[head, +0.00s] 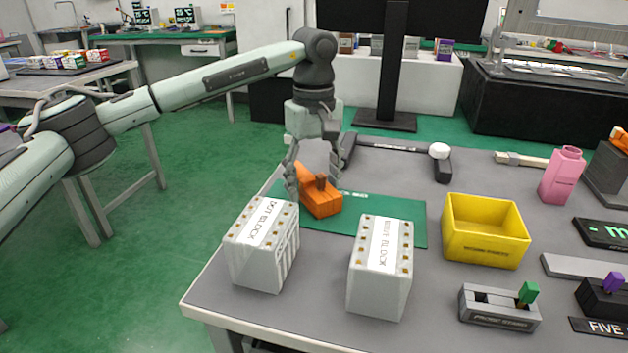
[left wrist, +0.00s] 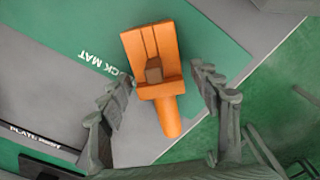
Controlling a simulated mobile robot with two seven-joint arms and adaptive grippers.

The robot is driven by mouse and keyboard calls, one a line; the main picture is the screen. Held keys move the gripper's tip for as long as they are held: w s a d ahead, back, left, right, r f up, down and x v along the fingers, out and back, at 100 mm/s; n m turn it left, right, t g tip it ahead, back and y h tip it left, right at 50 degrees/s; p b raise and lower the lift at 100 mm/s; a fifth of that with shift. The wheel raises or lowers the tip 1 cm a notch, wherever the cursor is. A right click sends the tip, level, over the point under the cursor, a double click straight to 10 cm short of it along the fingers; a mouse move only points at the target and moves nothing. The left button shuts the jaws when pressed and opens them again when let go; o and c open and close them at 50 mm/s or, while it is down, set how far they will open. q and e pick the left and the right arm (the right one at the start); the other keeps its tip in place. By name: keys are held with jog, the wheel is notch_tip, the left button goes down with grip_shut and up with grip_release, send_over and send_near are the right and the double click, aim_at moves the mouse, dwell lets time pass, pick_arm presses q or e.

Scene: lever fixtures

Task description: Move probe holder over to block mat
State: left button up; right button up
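An orange holder (head: 318,200), which I take to be the probe holder, has a grooved wide end, a small brown block and a round handle. It lies over the left part of the green block mat (head: 400,225). It also shows in the left wrist view (left wrist: 150,52), where its handle points toward the gripper. My left gripper (head: 312,185) is open around it, with a finger on each side. In the left wrist view the left gripper (left wrist: 168,88) shows gaps between the fingers and the orange body. Part of the holder is hidden by a finger in the head view. My right gripper is not in view.
Two white labelled blocks, one left (head: 265,245) and one right (head: 380,268), stand in front of the mat. A yellow bin (head: 485,232) is to the right, with a pink container (head: 562,175) beyond it. A lever fixture (head: 500,308) sits near the front edge.

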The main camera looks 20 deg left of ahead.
aim_at(314, 179)
pick_arm(q)
jog(key=shift+r, duration=0.55)
notch_tip(314, 179, up, 11)
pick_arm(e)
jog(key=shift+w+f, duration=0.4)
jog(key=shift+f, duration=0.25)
pick_arm(q)
jog(key=shift+r, duration=0.1)
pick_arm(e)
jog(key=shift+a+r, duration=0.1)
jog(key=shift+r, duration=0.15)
